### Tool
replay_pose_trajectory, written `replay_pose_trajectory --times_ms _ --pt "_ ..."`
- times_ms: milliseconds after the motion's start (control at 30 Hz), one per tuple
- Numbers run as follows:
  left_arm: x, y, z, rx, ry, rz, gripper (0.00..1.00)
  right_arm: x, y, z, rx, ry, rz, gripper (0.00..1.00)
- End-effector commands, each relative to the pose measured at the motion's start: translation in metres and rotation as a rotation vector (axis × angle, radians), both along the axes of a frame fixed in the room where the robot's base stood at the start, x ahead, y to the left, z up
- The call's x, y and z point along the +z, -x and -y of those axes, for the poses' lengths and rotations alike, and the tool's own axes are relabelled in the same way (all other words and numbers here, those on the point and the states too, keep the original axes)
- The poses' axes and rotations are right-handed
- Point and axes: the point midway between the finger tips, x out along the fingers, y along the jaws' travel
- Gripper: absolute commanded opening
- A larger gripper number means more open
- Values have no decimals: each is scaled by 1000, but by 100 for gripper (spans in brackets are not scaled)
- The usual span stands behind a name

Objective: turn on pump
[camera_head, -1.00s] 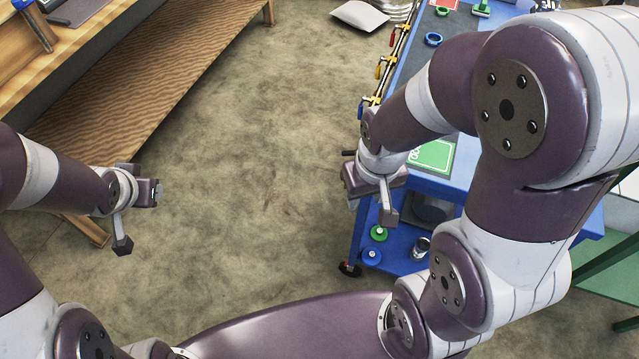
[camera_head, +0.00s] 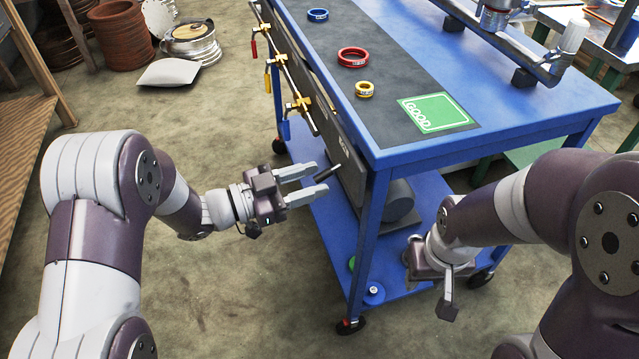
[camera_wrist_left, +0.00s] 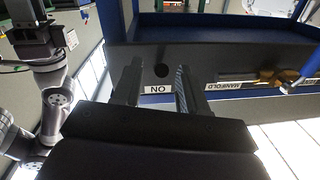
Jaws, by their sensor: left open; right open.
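A black switch lever (camera_head: 329,172) sticks out of the dark side panel (camera_head: 345,178) of the blue cart. In the left wrist view it shows end-on as a dark round spot (camera_wrist_left: 162,71) beside an upside-down "ON" label (camera_wrist_left: 158,89). My left gripper (camera_head: 321,179) is open at the panel, its two fingers pointing at it. The lever end lies between the fingertips, which also show in the left wrist view (camera_wrist_left: 158,80); I cannot tell whether they touch it. My right gripper (camera_head: 447,290) is beside the cart's near right side, away from the lever. A grey rounded body (camera_head: 396,200), perhaps the pump, sits on the lower shelf.
Coloured valves (camera_head: 298,104) on a pipe run along the panel's left part. The cart top (camera_head: 560,95) holds coloured rings (camera_head: 352,57), a green "GOOD" mat (camera_head: 436,113) and metal piping.

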Motion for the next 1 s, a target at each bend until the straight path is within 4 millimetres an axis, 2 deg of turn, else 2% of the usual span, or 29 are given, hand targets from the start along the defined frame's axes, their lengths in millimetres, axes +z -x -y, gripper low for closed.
replay_pose_trajectory --times_ms 100,200,500,633,867,1000 --pt "-2 -6 15 -2 -2 1 42 -7 0 0 0 0 0 43" --pt "-1 -9 21 0 0 1 42 -8 0 0 0 0 0 43" --pt "0 -10 23 1 -1 0 42 -8 0 0 0 0 0 43" --pt "0 -10 23 1 -1 0 0 -8 0 0 0 0 0 43" --pt "1 -10 23 2 -3 0 0 -6 0 0 0 0 0 43" --pt "6 -10 22 2 -23 -7 0 5 0 0 0 0 0 43"
